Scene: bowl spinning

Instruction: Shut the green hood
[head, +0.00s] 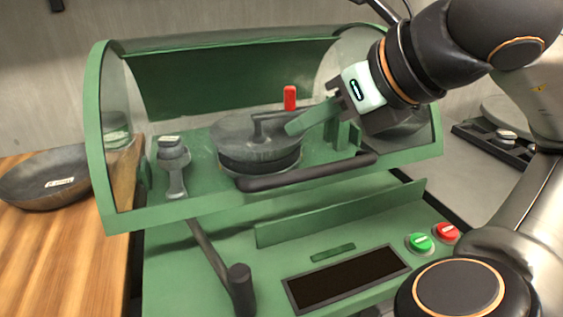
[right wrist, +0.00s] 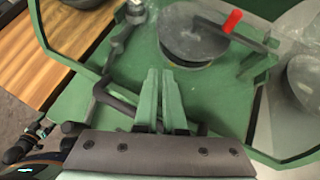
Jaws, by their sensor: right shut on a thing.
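The green hood (head: 95,130) has clear panels and stands raised at a slant over the green machine. Its dark handle bar (head: 305,172) runs along the lower front; the hood's frame also shows in the right wrist view (right wrist: 48,45). My right gripper (head: 288,128) is just above the handle bar in the head view, its green fingers pointing left in front of the pot. In the right wrist view its fingers (right wrist: 160,75) lie close together with a thin gap. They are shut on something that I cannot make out. My left gripper is not in view.
A dark lidded pot (head: 256,140) and a red-topped part (head: 290,97) are under the hood. A lever (head: 240,285) sticks out in front, left of a dark panel (head: 345,278). Green (head: 420,243) and red (head: 446,232) buttons sit right. A bowl (head: 45,185) is on the wooden table.

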